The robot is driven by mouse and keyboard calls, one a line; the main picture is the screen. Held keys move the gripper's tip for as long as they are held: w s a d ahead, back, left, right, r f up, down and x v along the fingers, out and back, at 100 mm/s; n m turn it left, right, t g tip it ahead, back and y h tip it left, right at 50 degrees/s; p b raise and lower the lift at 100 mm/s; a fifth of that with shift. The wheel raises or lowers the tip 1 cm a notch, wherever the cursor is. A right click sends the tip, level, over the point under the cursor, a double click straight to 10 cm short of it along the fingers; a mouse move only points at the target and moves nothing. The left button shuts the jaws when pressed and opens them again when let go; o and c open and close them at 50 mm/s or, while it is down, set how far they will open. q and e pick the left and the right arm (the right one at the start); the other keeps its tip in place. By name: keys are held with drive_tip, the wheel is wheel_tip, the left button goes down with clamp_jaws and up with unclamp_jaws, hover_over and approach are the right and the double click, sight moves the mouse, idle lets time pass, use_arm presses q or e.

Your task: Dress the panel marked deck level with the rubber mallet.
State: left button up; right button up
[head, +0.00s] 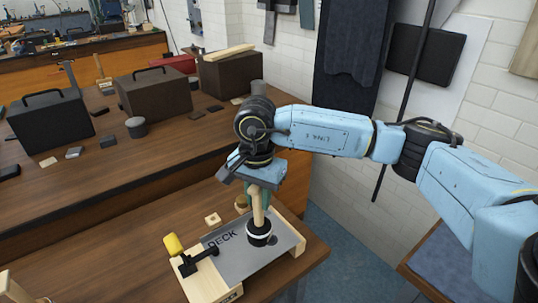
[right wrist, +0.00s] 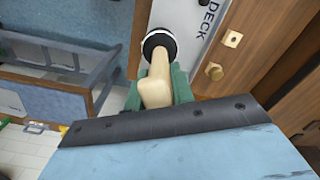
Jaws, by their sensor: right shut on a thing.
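The grey panel marked DECK (head: 228,262) lies on a pale wooden frame (head: 205,285) on the near bench; its lettered part shows in the right wrist view (right wrist: 196,30). My right gripper (head: 261,197) is above the panel, shut on the wooden handle of the rubber mallet (head: 259,235). The mallet's black head with a white band points down at the panel's right part; I cannot tell whether it touches. In the right wrist view the green fingers (right wrist: 158,92) sit either side of the handle, with the mallet head (right wrist: 158,42) beyond them. My left gripper is not in view.
A small wooden block (head: 212,219) and a round wooden piece (head: 241,202) lie behind the panel. Dark toolboxes (head: 153,93) stand on the bench behind.

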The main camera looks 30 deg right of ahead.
drive_tip(key=shift+w+d+r+m+p, duration=0.25)
drive_tip(key=shift+w+d+m+p, duration=0.45)
drive_tip(key=shift+m, duration=1.65)
drive_tip(key=shift+w+d+r+m+p, duration=0.3)
drive_tip(key=shift+d+m, duration=0.7)
drive_tip(key=shift+m, duration=1.3)
drive_tip(key=shift+w+d+r+m+p, duration=0.2)
drive_tip(key=shift+d+m+p, duration=0.55)
drive_tip(key=shift+m, duration=1.6)
drive_tip(key=shift+d, duration=0.1)
wheel_tip(320, 180, down, 10)
drive_tip(key=b, duration=0.7)
drive_tip(key=shift+r+b, duration=0.25)
drive_tip(key=shift+b, duration=0.15)
drive_tip(key=shift+r+p, duration=0.5)
clamp_jaws()
wheel_tip(320, 180, up, 8)
drive_tip(key=p, duration=0.5)
drive_tip(key=shift+w, duration=0.1)
